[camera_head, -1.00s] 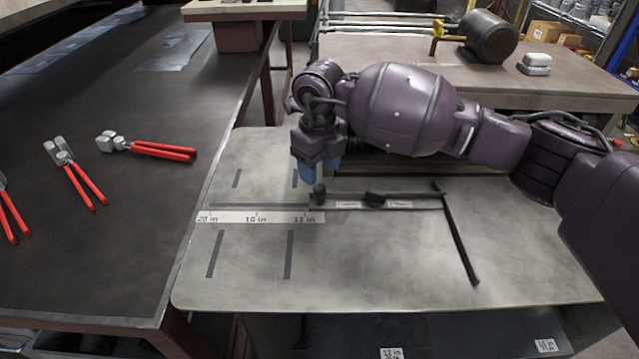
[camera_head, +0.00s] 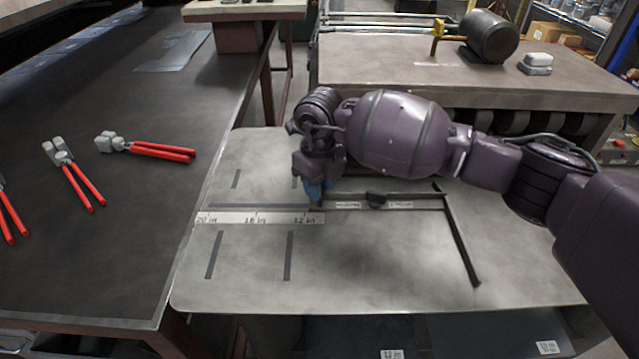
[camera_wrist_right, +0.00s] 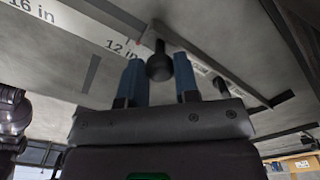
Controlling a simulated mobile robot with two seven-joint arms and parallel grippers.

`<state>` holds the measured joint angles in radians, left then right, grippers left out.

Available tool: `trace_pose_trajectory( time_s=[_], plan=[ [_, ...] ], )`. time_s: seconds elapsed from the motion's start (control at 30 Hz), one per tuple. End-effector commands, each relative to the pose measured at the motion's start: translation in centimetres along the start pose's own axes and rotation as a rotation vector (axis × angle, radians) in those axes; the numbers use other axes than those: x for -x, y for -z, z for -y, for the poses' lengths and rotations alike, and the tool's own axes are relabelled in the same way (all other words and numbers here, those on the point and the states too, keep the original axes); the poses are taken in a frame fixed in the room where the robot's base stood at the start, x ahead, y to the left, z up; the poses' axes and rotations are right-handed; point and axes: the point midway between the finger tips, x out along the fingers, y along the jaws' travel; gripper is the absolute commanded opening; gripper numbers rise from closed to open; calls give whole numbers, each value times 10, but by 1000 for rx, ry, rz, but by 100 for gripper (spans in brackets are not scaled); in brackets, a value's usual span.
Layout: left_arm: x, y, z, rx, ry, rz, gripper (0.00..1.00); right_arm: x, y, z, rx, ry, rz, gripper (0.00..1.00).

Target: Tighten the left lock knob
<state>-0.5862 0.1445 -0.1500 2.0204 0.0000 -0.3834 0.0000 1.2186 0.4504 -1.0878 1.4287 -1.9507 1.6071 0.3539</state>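The left lock knob is a small dark knob at the left end of the black bar (camera_head: 415,196) on the grey table. In the head view it is mostly hidden behind my right gripper (camera_head: 317,190). In the right wrist view the left lock knob (camera_wrist_right: 158,66) stands between the two blue fingertips of my right gripper (camera_wrist_right: 159,82), with a gap on each side. The right gripper is open and points down over the knob. A second dark knob (camera_head: 376,199) sits further right on the bar. My left gripper is not in view.
A ruler strip with inch marks (camera_head: 255,218) runs left from the bar. A black side bar (camera_head: 460,243) runs toward the table's front. Red-handled tools (camera_head: 160,151) lie on the dark bench at left. The table's front half is mostly clear.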

Motion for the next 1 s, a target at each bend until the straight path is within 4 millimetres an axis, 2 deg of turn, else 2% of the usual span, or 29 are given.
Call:
trace_pose_trajectory(
  time_s=[0.03,0.1,0.63,0.67,0.8,1.0],
  plan=[
    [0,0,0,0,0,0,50,0,0,0,0,0,0,8],
    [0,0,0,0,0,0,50,0,0,0,0,0,0,0],
    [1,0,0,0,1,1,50,1,-6,-6,2,-1,1,0],
    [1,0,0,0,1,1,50,1,-6,-6,2,-1,1,32],
    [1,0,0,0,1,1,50,0,-6,-6,1,-1,1,54],
    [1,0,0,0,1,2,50,0,-5,-5,1,0,0,54]
  ],
)
